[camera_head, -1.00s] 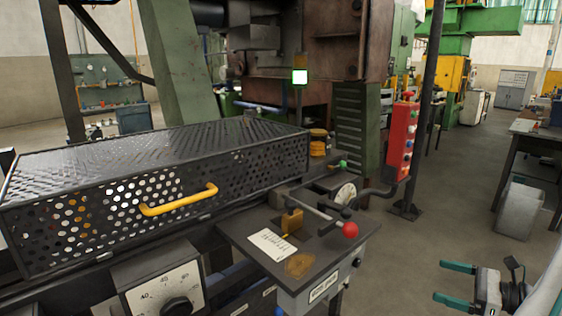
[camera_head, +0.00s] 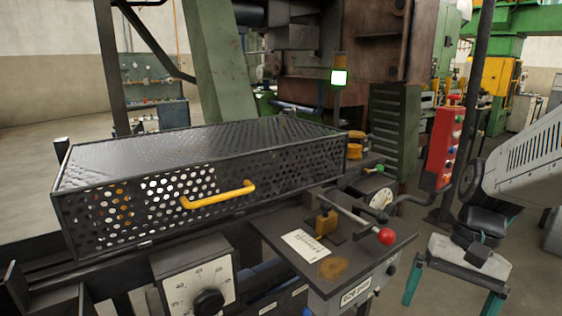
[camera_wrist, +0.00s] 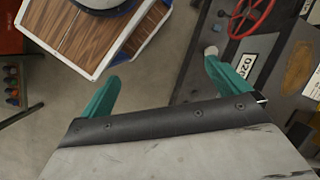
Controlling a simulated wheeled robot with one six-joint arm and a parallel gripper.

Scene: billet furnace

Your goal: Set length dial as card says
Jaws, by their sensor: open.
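The length dial (camera_head: 206,290) is a pale square plate with scale numbers and a black round knob (camera_head: 209,302), at the lower left of the head view. The card (camera_head: 306,245) is a white sheet with small print, too small to read, lying on the dark desk plate (camera_head: 282,252). My gripper (camera_head: 451,296) is at the lower right of the head view, pointing down, with its teal fingers apart and nothing between them. It stands right of the desk plate, well away from the dial. The wrist view shows the open fingers (camera_wrist: 160,82) above the floor.
A perforated guard with a yellow handle (camera_head: 218,195) stands above the dial. A lever with a red ball (camera_head: 387,236) rises over the desk plate. A red button box (camera_head: 444,148) hangs behind. A wood-topped box (camera_wrist: 100,30) shows in the wrist view.

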